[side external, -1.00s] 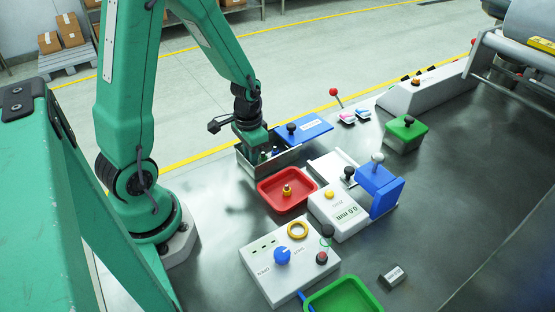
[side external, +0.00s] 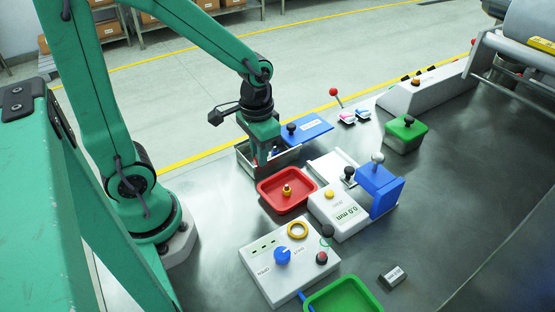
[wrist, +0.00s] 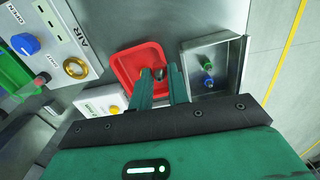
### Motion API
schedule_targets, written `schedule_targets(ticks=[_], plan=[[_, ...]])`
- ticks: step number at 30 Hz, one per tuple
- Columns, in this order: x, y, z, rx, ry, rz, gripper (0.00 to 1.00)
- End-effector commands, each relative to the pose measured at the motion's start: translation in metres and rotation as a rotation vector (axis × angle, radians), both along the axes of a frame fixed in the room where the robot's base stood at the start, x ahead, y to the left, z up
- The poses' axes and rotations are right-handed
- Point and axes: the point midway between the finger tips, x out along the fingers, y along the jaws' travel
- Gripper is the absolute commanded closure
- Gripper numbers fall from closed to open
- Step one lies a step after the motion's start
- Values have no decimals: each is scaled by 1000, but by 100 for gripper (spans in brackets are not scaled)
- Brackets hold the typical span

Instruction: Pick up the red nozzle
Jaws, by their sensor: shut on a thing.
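My gripper (side external: 262,156) is over the open metal box (side external: 289,159), raised a little, and its jaws are shut on a small red part, which I take as the red nozzle (side external: 254,161). Most of that part is hidden by the fingers. In the wrist view my gripper (wrist: 160,76) shows with its fingers close together, in front of the red tray (wrist: 124,66). A green nozzle (wrist: 205,61) and a blue nozzle (wrist: 208,80) stand in the metal box (wrist: 240,60).
The red tray (side external: 269,191) with a brass fitting (side external: 287,190) stands close in front of the box. A control box with a blue knob (side external: 282,255) stands nearer. Open table lies right.

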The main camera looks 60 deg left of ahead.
Motion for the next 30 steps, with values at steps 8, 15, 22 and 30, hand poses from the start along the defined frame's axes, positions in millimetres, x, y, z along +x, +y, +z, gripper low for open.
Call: schedule_targets(ticks=[8,15,22,30], plan=[[-5,-22,13,0,-1,-1,100],[-7,-27,17,0,0,0,100],[-7,-27,17,0,0,1,100],[-7,-27,17,0,0,1,100]])
